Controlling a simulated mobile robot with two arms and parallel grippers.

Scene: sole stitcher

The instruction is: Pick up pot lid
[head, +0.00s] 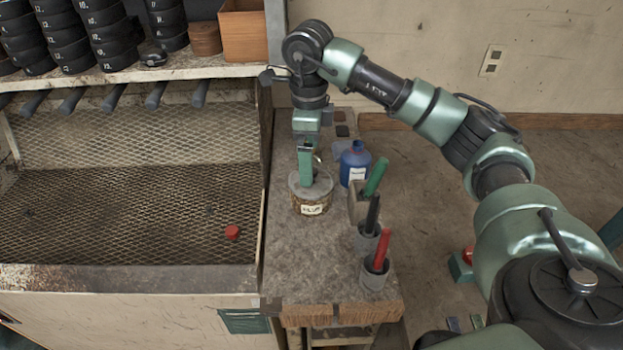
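The pot (301,203), a small brown-tan container with a white label, stands on the narrow bench. Its grey round lid (298,187) sits on top. My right gripper (308,182) points down over the lid, with its green fingers at the lid's middle. The fingers hide the middle of the lid, so I cannot tell whether they are closed on a knob. My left gripper is not in view.
A blue bottle (354,164) stands right of the pot. Green, black (373,214) and red (382,250) handled tools stand in holders along the bench's right edge. A mesh-floored booth (130,215) with a red cap (232,232) lies left. The bench's front (315,280) is clear.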

